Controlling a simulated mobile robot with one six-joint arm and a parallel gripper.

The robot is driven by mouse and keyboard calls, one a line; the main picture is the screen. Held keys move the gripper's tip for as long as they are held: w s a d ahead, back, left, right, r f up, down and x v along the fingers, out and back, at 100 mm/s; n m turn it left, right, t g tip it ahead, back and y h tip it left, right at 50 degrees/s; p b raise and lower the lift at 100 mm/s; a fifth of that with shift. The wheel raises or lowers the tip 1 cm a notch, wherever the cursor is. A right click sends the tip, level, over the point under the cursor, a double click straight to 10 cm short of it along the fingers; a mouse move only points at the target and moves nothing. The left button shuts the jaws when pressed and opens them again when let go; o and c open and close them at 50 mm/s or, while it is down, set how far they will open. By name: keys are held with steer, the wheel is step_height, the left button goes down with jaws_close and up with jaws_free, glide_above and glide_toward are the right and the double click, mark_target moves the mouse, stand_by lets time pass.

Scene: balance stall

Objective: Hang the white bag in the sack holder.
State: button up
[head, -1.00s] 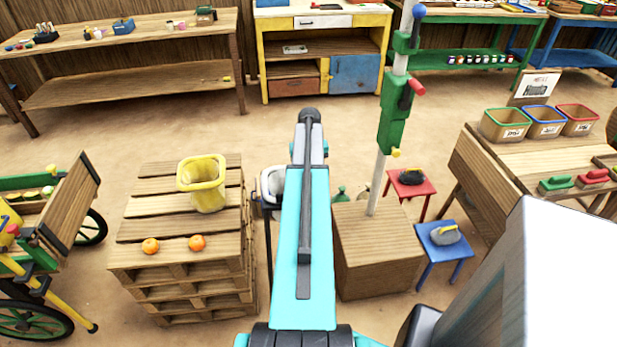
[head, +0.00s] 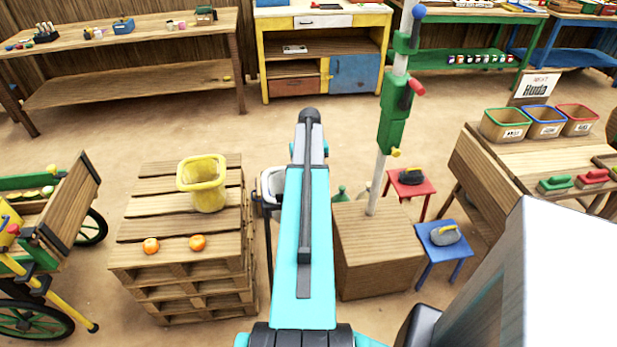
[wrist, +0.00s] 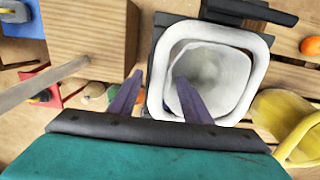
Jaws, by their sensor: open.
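The white bag (wrist: 235,68) is open at the top and shows its wide, square white rim in the wrist view. It sits within the dark frame of the sack holder (wrist: 248,11); I cannot tell if it is hooked on. In the head view the bag (head: 270,184) and the holder's dark leg (head: 268,240) are partly hidden behind my arm. My gripper (wrist: 158,76) is open and empty, its fingers apart across the bag's left rim in the wrist view. The right finger shows over the mouth, the left one outside; contact is unclear. The head view hides my fingertips.
A pallet stack (head: 180,262) with a yellow bucket (head: 207,188) and two oranges stands left of the holder. A wooden block (head: 375,250) with a green-clamped post (head: 393,125) stands right. Red (head: 425,189) and blue (head: 447,251) stools stand beyond it. Floor behind is clear.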

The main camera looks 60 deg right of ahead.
steer(key=shift+r, duration=0.1)
step_height(320, 180, up, 14)
steer(key=b, duration=0.2)
steer(key=shift+f, duration=0.2)
stand_by(0.6)
stand_by(0.5)
